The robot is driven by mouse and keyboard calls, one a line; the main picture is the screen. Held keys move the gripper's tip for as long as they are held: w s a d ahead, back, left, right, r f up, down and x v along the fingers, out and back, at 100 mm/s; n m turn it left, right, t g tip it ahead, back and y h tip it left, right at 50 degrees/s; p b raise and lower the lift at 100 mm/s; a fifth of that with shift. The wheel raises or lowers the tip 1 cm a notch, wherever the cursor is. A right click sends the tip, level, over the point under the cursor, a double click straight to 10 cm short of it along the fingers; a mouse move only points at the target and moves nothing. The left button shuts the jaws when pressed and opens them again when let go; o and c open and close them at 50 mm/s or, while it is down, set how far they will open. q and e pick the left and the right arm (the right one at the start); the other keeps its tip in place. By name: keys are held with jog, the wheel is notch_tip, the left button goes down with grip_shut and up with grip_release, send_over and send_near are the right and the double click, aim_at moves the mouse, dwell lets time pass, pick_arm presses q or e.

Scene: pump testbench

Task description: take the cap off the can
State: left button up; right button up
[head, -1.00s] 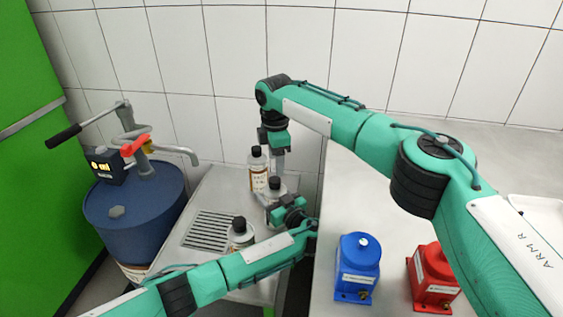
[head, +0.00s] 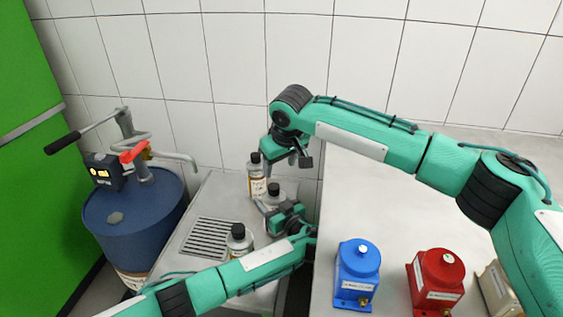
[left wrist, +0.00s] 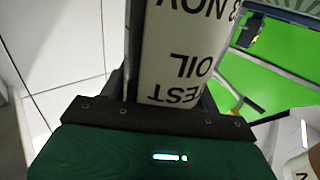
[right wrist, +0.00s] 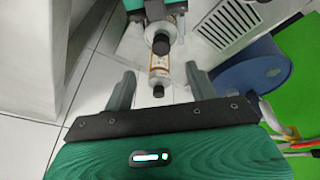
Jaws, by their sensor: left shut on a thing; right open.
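My left gripper (head: 274,214) is shut on the middle can, whose black cap (head: 273,188) is on. In the left wrist view this can (left wrist: 182,50) shows a white label reading "TEST OIL" between the fingers. My right gripper (head: 297,158) is open and empty, above and to the right of the cans. In the right wrist view a capped can (right wrist: 160,69) shows beyond the open fingers, with the held can's cap (right wrist: 160,44) above it.
A blue drum (head: 135,222) with a hand pump stands left of the bench. A slotted drain (head: 206,238) lies left of the cans. A blue pump unit (head: 357,272) and a red one (head: 437,280) stand on the right table (head: 390,205). A tiled wall is behind.

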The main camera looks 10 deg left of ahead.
aim_at(274, 186)
jog(key=w+f, duration=0.1)
jog(key=f, duration=0.2)
jog(key=w+a+f+m, duration=0.1)
jog(key=f, duration=0.2)
jog(key=w+a+f+m, duration=0.1)
jog(key=f, duration=0.3)
dwell(0.4)
jog(key=shift+t+y, duration=0.3)
jog(key=c, duration=1.2)
jog(key=shift+r, duration=0.2)
jog(key=shift+r, duration=0.9)
jog(key=shift+r, duration=0.15)
